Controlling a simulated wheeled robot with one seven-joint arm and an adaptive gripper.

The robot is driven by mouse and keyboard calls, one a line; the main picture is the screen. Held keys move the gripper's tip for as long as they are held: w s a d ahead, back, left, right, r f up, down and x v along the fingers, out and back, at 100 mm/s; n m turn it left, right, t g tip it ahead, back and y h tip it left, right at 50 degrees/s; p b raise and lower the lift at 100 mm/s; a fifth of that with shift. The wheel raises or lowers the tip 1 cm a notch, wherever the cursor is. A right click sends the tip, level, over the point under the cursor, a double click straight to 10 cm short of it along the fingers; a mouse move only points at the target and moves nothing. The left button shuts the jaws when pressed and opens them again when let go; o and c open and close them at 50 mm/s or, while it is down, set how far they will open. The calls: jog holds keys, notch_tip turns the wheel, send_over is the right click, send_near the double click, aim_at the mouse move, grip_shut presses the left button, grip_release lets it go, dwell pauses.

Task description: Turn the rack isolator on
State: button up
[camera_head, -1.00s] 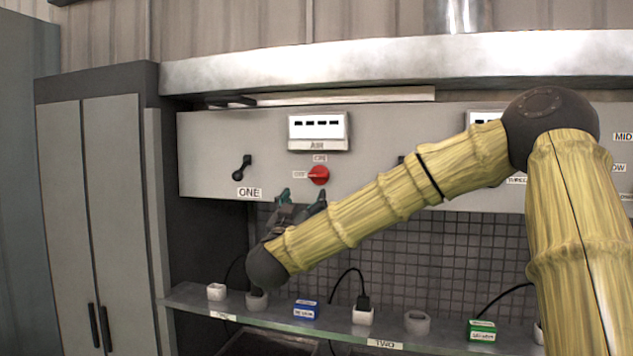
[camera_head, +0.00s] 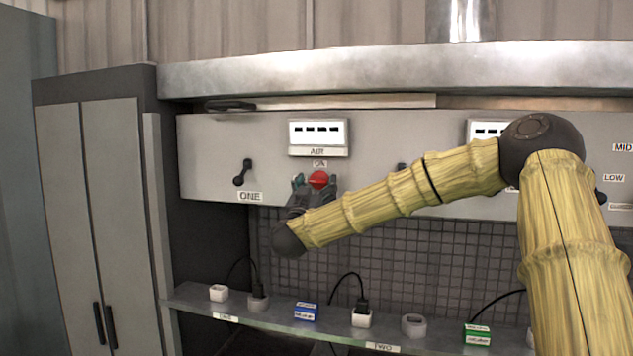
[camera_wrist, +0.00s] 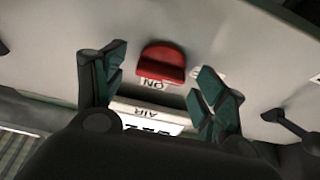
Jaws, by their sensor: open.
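The red rotary knob (camera_head: 318,180) sits on the grey panel below a white display marked AIR. In the wrist view the red knob (camera_wrist: 161,64) lies between and just beyond my fingertips, with an ON label beside it and the AIR label further down. My gripper (camera_head: 313,184) is open and close in front of the knob, its fingers spread to either side. In the wrist view my gripper (camera_wrist: 161,68) has nothing between its fingers, and I see no clear contact with the knob. The OFF label is hidden by my gripper in the head view.
A black lever handle (camera_head: 242,173) marked ONE is on the panel to the left. The display (camera_head: 318,131) is above the knob. Below, a shelf (camera_head: 255,318) holds several sockets and small boxes, including a blue box (camera_head: 306,312). A tall grey cabinet (camera_head: 90,200) stands at left.

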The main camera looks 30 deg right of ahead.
jog(key=c, duration=1)
jog(key=shift+f+b, duration=0.1)
jog(key=shift+b, duration=0.45)
jog(key=m+g+h+b, duration=0.1)
jog(key=m+b, duration=0.2)
jog(key=b, duration=0.1)
jog(key=shift+w+f, duration=0.1)
jog(key=shift+f, duration=0.1)
jog(key=m+g+b, duration=0.2)
jog(key=m+b, duration=0.2)
jog(key=b, duration=0.1)
jog(key=m+g+h+b, duration=0.1)
jog(key=m+g+b, duration=0.1)
jog(key=m+b, duration=0.3)
jog(key=shift+w+a+r+b, duration=0.1)
jog(key=shift+w+a+b, duration=0.05)
jog(key=shift+b, duration=0.3)
jog(key=m+g+b, duration=0.1)
jog(key=m+b, duration=0.2)
jog(key=m+g+b, duration=0.2)
jog(key=m+b, duration=0.1)
jog(key=shift+w+r+y, duration=0.1)
jog(key=shift+y, duration=0.2)
jog(key=shift+r+m+g+y+b, duration=0.2)
jog(key=shift+m+y+b, duration=0.15)
jog(key=shift+m+b, duration=0.7)
jog(key=shift+r+m+g+y+b, duration=0.1)
jog(key=shift+m+g+y+b, duration=0.2)
jog(key=shift+m+b, duration=0.7)
jog(key=shift+m, duration=0.25)
